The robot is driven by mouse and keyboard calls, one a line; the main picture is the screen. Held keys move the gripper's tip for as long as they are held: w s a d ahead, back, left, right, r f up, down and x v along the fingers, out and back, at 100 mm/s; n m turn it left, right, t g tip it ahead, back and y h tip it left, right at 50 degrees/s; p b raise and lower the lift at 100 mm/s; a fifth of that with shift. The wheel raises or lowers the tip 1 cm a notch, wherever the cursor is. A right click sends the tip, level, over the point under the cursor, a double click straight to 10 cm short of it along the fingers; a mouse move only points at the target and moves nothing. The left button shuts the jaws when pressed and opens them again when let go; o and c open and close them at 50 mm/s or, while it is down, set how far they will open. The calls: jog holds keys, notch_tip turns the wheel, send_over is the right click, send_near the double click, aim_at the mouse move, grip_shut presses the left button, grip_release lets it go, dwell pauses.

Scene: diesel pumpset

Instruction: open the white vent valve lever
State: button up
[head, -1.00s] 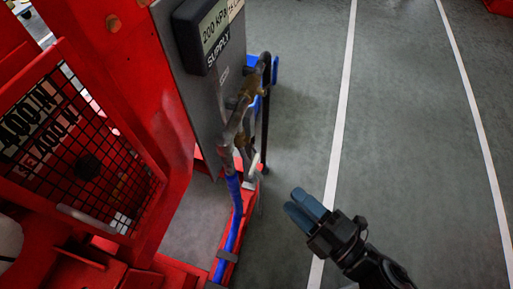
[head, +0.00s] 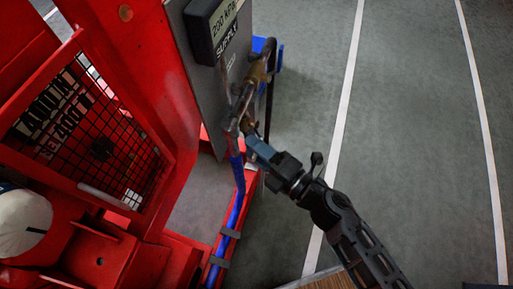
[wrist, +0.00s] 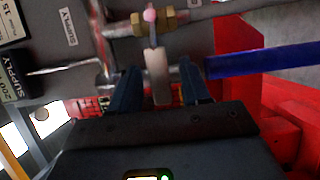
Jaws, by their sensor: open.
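The white vent valve lever (wrist: 157,75) shows in the wrist view, hanging below a brass fitting with a pink tip on the pipework. My gripper (wrist: 162,88) is open, with one blue finger on each side of the lever. I cannot tell whether either finger touches it. In the head view my gripper (head: 255,143) is at the brass and grey pipework (head: 247,97), and it hides most of the lever there.
A blue hose (head: 238,195) runs down from the pipework along the red frame. A grey panel with a supply gauge (head: 213,28) stands behind. A red mesh guard (head: 95,140) is at left. Grey floor with white lines (head: 345,90) is clear at right.

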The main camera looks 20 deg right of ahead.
grip_shut()
dwell(0.5)
